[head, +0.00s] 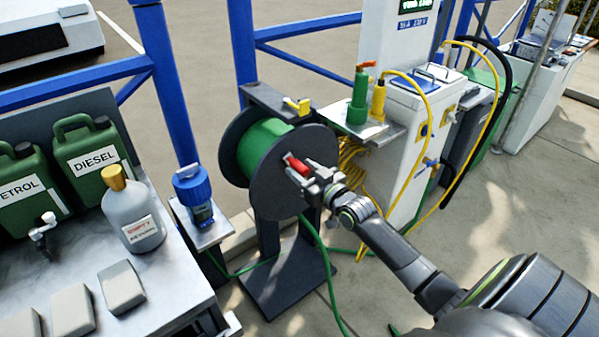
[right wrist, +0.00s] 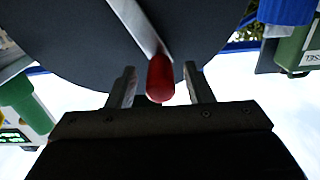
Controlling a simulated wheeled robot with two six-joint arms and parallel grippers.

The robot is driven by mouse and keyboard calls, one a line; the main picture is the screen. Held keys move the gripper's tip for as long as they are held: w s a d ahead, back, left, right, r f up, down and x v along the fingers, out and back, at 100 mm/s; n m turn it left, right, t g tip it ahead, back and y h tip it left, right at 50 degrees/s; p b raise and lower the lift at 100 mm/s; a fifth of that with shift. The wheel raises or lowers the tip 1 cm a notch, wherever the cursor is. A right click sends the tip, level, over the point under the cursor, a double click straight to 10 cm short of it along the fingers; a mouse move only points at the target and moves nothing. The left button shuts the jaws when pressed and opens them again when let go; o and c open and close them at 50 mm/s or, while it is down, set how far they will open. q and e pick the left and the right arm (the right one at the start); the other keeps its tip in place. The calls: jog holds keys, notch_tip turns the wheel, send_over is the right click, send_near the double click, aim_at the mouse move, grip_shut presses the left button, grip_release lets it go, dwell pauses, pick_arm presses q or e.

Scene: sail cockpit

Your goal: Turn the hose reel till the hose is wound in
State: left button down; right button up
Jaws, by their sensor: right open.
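The hose reel (head: 278,182) stands on a dark stand, with green hose (head: 262,140) wound between its two dark discs. A length of green hose (head: 326,262) hangs from it and runs over the ground. The reel's red crank handle (head: 297,164) sticks out from the near disc; the red handle also shows in the right wrist view (right wrist: 160,78). My right gripper (head: 310,173) is at the handle, with one finger on each side. In the right wrist view the gripper (right wrist: 160,88) is open, with gaps visible beside the handle. My left gripper is not in view.
A bench (head: 172,275) with green fuel cans (head: 92,152) and a grey bottle (head: 132,210) stands at left. A blue-capped device (head: 194,190) is close to the reel's left. A white pedestal (head: 408,150) with yellow hoses stands right of it. Paving at right is open.

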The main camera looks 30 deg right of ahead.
jog(key=shift+w, duration=0.85)
grip_shut()
